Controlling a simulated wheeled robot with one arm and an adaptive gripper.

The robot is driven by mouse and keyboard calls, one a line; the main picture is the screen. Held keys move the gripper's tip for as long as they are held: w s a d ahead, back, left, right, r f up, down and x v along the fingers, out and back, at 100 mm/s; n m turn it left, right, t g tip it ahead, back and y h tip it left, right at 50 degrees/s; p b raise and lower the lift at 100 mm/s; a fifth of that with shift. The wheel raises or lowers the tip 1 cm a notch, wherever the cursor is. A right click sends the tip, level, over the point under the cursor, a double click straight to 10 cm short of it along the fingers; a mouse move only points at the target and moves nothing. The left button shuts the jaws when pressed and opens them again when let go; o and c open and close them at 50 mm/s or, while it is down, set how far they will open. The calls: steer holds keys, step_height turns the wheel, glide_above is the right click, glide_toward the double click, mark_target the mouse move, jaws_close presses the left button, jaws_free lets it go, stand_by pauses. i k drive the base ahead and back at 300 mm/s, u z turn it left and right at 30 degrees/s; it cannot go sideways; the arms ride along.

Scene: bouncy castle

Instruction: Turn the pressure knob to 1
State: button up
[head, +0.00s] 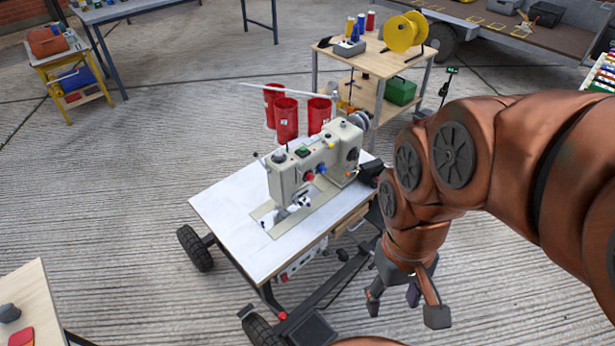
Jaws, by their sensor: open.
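A cream sewing machine (285,172) stands on a white-topped wheeled table (228,213) in the middle of the head view. A small red knob (309,177) and a small blue knob (322,168) show on its front side. I cannot tell which part is the pressure knob, and no scale or number is readable. My gripper (402,303) hangs down at the end of my copper-coloured arm, right of the table's front edge. It is open and empty, apart from the machine and below its level in the picture.
Red thread cones (286,120) stand behind the machine. A wooden cart (372,62) with a yellow reel (402,33) is behind right. A yellow side table (76,76) is far left. A wooden tabletop (36,290) juts in lower left. Open concrete floor lies left of the machine table.

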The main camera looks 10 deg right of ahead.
mark_target(278, 155)
steer(key=z, duration=0.5)
steer(key=k, duration=1.15)
steer(key=u, duration=0.8)
steer(key=i, duration=1.15)
steer(key=u, duration=0.5)
